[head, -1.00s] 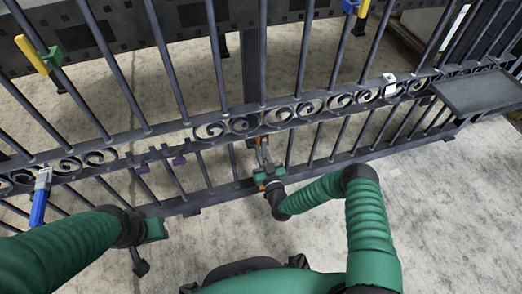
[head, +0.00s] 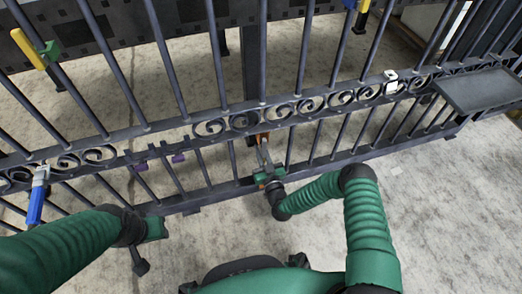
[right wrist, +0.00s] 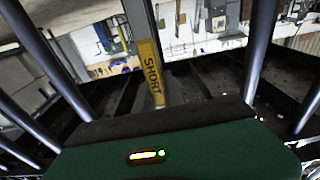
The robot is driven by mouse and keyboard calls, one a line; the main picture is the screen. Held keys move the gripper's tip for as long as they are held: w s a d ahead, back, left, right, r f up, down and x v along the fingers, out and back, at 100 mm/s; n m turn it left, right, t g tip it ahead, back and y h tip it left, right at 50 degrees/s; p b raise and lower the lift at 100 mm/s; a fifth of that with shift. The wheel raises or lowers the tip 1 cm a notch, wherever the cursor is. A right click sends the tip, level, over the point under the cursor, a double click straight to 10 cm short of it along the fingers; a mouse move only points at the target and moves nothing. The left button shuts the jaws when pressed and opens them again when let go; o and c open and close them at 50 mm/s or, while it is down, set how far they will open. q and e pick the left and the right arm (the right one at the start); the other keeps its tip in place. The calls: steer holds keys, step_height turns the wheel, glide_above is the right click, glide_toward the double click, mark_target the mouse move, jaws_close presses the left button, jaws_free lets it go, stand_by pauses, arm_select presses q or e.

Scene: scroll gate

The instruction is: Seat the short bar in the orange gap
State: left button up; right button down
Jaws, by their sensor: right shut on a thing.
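The orange gap mark (head: 262,137) shows on the gate's lower rail, at the middle of the head view. My right gripper (head: 265,158) is directly below it, close to the gate, shut on a thin bar. The right wrist view shows a bar with a yellow label reading SHORT (right wrist: 151,74), standing nearly upright just past my gripper's body. In the head view the bar is small and mostly hidden by the gripper, so I cannot tell whether it sits in the gap. My left gripper (head: 151,229) is at the lower left, away from the gate; its fingers are unclear.
The dark gate (head: 330,105) with scrollwork and upright bars crosses the view. Purple marks (head: 178,158) are left of my right gripper. A yellow piece with a green clip (head: 50,50) and a blue-handled piece (head: 36,205) hang at left. A dark tray (head: 480,93) is at right.

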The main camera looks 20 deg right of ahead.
steer(key=shift+f, duration=0.15)
steer(key=shift+w, duration=0.2)
steer(key=shift+w+g+p, duration=0.4)
steer(key=shift+w+p, duration=0.05)
steer(key=shift+w, duration=0.35)
stand_by(0.7)
steer(key=c, duration=1.4)
jaws_free()
steer(key=shift+o, duration=0.2)
steer(key=shift+s, duration=0.1)
steer(key=s+p, duration=0.8)
steer(key=s, duration=0.8)
steer(key=shift+s+d+f, duration=0.15)
steer(key=shift+s+d, duration=0.1)
steer(key=shift+s, duration=0.1)
